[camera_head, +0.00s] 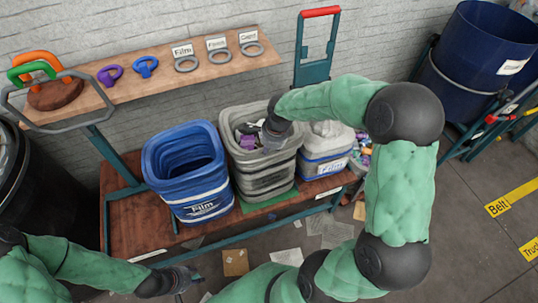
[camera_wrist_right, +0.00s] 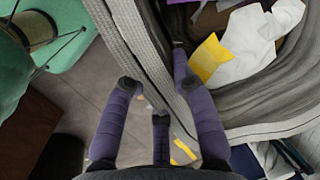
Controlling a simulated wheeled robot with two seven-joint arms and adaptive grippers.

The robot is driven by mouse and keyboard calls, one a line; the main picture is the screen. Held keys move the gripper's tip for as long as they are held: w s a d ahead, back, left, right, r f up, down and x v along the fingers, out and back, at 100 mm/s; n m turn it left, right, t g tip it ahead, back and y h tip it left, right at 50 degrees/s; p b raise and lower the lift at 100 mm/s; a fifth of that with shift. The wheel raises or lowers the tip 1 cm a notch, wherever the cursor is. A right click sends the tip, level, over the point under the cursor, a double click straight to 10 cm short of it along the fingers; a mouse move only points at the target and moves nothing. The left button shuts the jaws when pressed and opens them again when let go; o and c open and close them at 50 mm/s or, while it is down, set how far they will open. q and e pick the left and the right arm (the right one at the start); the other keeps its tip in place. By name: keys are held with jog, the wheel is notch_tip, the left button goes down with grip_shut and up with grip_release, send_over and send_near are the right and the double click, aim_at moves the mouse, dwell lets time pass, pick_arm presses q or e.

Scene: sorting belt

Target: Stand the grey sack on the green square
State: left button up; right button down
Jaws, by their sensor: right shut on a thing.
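The grey sack (camera_head: 262,180) stands upright on the wooden platform, between a blue sack and another grey container. It is filled with mixed scraps, and its inside shows in the right wrist view (camera_wrist_right: 270,95). A strip of the green square (camera_head: 277,208) shows under its front edge; the rest is hidden by the sack. My right gripper (camera_head: 271,138) is at the sack's upper rim, shut on it, with purple fingers on both sides of the rim in the right wrist view (camera_wrist_right: 158,88). My left gripper (camera_head: 189,277) is low in front of the platform, apart from the sacks; its jaw opening is unclear.
The blue sack (camera_head: 186,170) labelled Film stands close on the left. A grey and blue container (camera_head: 326,155) stands close on the right. A wooden shelf (camera_head: 130,95) with rings and handles runs behind. Papers (camera_head: 236,262) lie on the floor.

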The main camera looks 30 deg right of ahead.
jog(key=shift+x, duration=0.95)
jog(key=shift+d+f+b, duration=0.1)
jog(key=shift+b, duration=0.2)
jog(key=c, duration=1)
grip_release()
jog(key=shift+s+f, duration=0.1)
jog(key=shift+s, duration=0.1)
jog(key=p+v, duration=0.4)
jog(key=v, duration=0.8)
